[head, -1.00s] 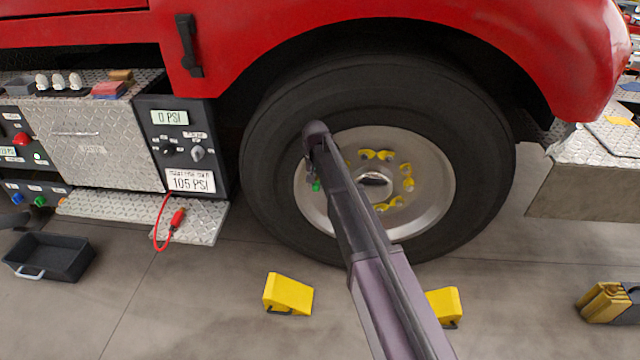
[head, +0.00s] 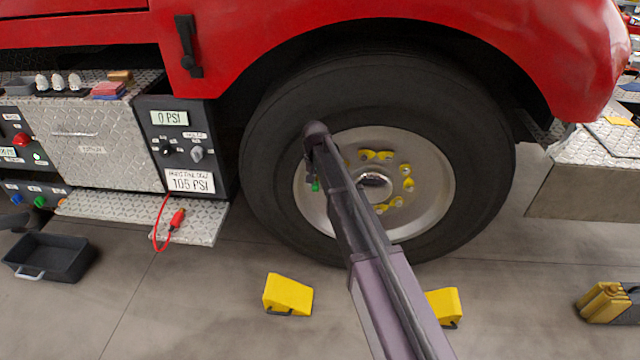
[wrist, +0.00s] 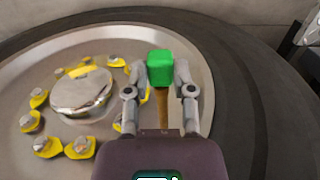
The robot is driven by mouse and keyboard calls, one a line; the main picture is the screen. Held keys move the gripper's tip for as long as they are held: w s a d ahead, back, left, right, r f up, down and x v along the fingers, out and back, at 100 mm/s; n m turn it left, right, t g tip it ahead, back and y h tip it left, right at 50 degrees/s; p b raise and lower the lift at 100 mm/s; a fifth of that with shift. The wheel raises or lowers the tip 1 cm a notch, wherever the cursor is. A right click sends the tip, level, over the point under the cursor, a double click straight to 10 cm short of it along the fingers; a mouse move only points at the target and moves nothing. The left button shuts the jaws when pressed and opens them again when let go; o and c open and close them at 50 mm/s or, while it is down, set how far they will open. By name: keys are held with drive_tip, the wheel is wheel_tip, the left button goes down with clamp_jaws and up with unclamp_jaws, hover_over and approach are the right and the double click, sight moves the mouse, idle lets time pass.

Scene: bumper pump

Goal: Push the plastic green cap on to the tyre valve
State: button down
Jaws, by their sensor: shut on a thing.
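The green cap (wrist: 160,68) is between the fingertips of my gripper (wrist: 161,78), which is shut on it, in the wrist view. A brass-coloured valve stem (wrist: 162,108) shows in line below the cap, between the fingers. I cannot tell whether cap and stem touch. In the head view the cap (head: 315,186) is a small green spot at the left part of the wheel rim (head: 312,205). My gripper (head: 312,180) is there too, mostly hidden behind my arm.
The black tyre (head: 270,170) surrounds the rim, with yellow-marked nuts (head: 408,184) around the hub (head: 375,187). Yellow wheel chocks (head: 288,293) stand on the floor. A pump panel (head: 185,150) with a red hose clip (head: 177,219) is at left.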

drive_tip(key=shift+w, duration=0.4)
idle(0.4)
drive_tip(key=shift+c, duration=2)
unclamp_jaws()
drive_tip(key=shift+s, duration=0.1)
